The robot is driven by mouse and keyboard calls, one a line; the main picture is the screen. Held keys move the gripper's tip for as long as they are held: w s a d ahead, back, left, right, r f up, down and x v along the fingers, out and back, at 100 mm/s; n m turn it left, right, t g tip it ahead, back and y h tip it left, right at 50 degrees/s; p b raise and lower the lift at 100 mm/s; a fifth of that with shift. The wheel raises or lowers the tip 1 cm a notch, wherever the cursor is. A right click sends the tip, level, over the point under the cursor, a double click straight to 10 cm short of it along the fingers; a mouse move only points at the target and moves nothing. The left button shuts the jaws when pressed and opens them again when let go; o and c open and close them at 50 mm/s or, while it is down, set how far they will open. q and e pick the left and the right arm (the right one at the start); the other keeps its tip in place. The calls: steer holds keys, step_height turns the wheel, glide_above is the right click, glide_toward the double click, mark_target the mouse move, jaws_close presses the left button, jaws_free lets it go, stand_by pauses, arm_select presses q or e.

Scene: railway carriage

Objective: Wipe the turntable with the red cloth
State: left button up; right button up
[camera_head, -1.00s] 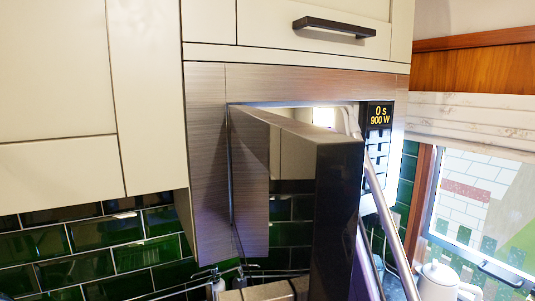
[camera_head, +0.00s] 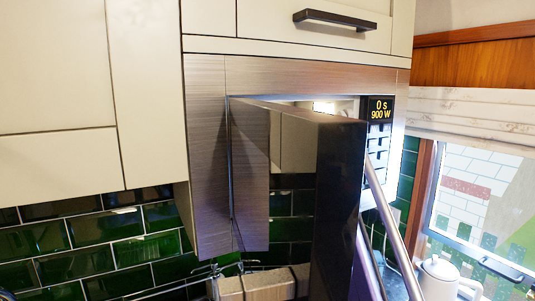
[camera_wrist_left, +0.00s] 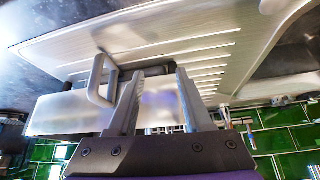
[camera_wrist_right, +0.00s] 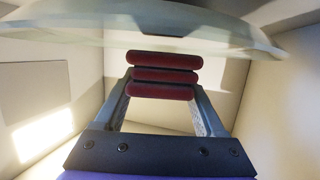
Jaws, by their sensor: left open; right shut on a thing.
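The red cloth (camera_wrist_right: 163,76) is a stack of dark red folds in the right wrist view. My right gripper (camera_wrist_right: 163,88) is shut on it inside the pale microwave cavity. The glass turntable (camera_wrist_right: 90,32) spans the top of that view as a translucent disc, just beyond the cloth. I cannot tell whether they touch. In the head view the microwave door (camera_head: 340,210) stands open towards me and hides the cloth, turntable and right gripper. My left gripper (camera_wrist_left: 155,80) is open and empty in the left wrist view, near a metal handle (camera_wrist_left: 100,80).
The microwave display (camera_head: 381,107) reads 0 s and 900 W. A cupboard handle (camera_head: 335,20) is above it. A white kettle (camera_head: 438,280) stands at lower right by the window. A grooved metal surface (camera_wrist_left: 150,40) lies near my left gripper. Cavity walls (camera_wrist_right: 283,95) surround my right gripper.

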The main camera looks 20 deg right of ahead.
arm_select(q)
steer(key=shift+s+f, duration=0.25)
steer(key=shift+f, duration=0.15)
arm_select(e)
steer(key=shift+f, duration=0.6)
steer(key=shift+d+r, duration=0.1)
arm_select(q)
steer(key=shift+w+r, duration=0.2)
steer(key=shift+r, duration=0.2)
arm_select(e)
steer(key=shift+d+r, duration=0.15)
steer(key=shift+d, duration=0.5)
steer(key=shift+w+d+p, duration=0.15)
steer(key=shift+d+p, duration=0.05)
steer(key=shift+d, duration=0.3)
steer(key=shift+w+d+p, duration=0.15)
steer(key=shift+d, duration=0.35)
arm_select(q)
steer(key=shift+w+r, duration=0.45)
steer(key=shift+r, duration=0.1)
arm_select(e)
steer(key=shift+f, duration=0.2)
